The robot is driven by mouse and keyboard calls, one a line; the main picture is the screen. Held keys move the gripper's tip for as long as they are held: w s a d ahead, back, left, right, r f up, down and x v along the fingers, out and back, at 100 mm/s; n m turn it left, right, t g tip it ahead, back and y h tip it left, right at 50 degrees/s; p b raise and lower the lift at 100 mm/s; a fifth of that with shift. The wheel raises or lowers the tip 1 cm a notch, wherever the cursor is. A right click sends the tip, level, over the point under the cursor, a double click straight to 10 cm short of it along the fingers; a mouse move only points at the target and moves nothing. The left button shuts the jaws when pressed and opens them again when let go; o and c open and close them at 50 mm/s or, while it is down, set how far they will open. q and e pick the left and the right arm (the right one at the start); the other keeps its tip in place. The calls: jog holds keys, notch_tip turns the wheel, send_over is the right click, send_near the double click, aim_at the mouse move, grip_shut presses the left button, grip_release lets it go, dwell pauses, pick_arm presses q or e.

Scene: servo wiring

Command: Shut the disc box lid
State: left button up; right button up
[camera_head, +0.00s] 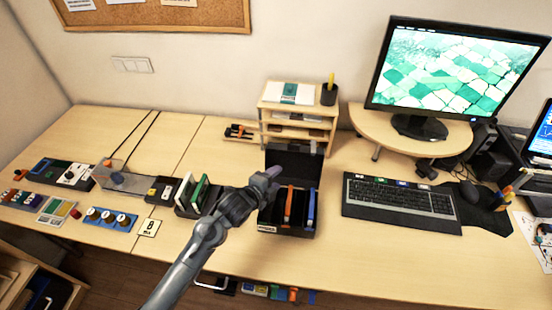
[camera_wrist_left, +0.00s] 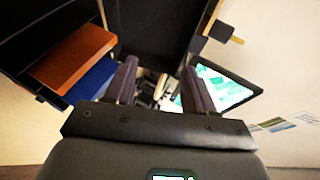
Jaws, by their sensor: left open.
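The black disc box (camera_head: 287,229) stands on the desk below the small shelf, with an orange disc case (camera_head: 289,206) and a blue disc case (camera_head: 310,209) upright in it. Its dark lid (camera_head: 296,163) is raised at the back, so the box is open. My left gripper (camera_head: 272,177) is open, at the left side of the box near the lid. In the left wrist view its two fingers (camera_wrist_left: 159,85) are apart with nothing held between them. The orange case (camera_wrist_left: 75,55) and blue case (camera_wrist_left: 92,82) show close to the left finger. My right gripper is not in view.
A rack with green and white cases (camera_head: 193,192) stands left of the box. A wooden shelf (camera_head: 300,122) is behind the lid. A keyboard (camera_head: 400,197) lies to the right on a dark mat. The desk front is clear.

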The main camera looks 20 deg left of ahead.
aim_at(293, 148)
pick_arm(q)
jog(key=shift+t, duration=0.8)
jog(key=w+b, duration=0.2)
jog(key=w, duration=0.2)
jog(key=w+d+r+b, duration=0.1)
jog(key=w+b, duration=0.1)
jog(key=w, duration=0.2)
jog(key=w+b, duration=0.2)
jog(key=w, duration=0.3)
jog(key=shift+d+r, duration=0.3)
jog(key=shift+x, duration=0.8)
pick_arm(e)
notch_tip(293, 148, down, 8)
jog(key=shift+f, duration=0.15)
pick_arm(q)
jog(key=shift+r, duration=0.1)
grip_shut()
